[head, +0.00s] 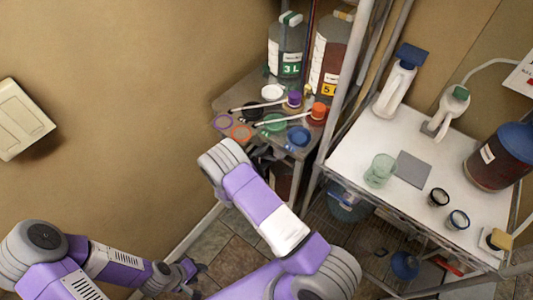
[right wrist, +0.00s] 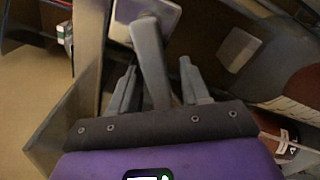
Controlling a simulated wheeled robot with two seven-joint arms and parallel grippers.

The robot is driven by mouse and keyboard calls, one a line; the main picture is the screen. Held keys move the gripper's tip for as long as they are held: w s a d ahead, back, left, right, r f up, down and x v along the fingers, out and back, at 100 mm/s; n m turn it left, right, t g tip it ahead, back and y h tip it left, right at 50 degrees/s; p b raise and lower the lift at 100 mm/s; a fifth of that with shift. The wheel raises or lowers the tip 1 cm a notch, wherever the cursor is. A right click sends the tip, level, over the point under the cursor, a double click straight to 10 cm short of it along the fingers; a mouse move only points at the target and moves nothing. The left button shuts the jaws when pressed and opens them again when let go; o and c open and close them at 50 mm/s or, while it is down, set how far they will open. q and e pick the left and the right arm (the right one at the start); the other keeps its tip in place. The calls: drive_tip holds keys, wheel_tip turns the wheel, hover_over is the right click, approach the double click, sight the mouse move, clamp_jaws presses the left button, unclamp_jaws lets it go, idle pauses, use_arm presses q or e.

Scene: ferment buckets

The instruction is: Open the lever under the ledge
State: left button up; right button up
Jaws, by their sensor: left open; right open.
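The lever (right wrist: 150,58) is a grey bar in the right wrist view, running down from a pale squarish plate (right wrist: 160,12). My right gripper (right wrist: 158,68) is open, with one finger on each side of the lever; I cannot tell whether either finger touches it. In the head view the ledge (head: 228,101) is the small grey shelf in the corner, and my right arm reaches up to its front. The lever and right gripper are hidden there. My left gripper (head: 193,272) is open and empty, low over the floor at the bottom left.
The ledge holds large jugs (head: 286,45), coloured lids and small bottles. A white-topped rack (head: 345,152) on the right carries a green glass (head: 380,170), spray bottles and a dark bucket (head: 500,157). A metal post (head: 345,75) stands between them. A dark panel flanks my right gripper's left side.

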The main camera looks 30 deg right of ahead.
drive_tip(key=shift+w+d, duration=0.1)
drive_tip(key=shift+d, duration=0.15)
drive_tip(key=shift+c, duration=0.3)
clamp_jaws()
